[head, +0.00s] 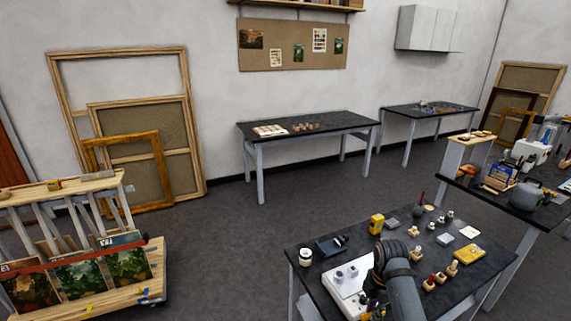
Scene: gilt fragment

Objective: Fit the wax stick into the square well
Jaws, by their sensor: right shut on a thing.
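My right arm reaches over the near black table, and its dark gripper (371,303) is low over the white board, partly hidden by my own arm. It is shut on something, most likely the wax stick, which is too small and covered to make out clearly. The white board (340,293) lies at the table's near left and carries small grey blocks (346,273). I cannot make out the square well; it may be on this board, behind my arm. My left gripper is not in view.
The near table (405,222) also holds a white jar (305,257), a dark tray (331,246), a yellow block (376,223), a yellow box (469,254) and several small wooden-handled pieces. A painting rack (150,283) stands left. Floor between the tables is clear.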

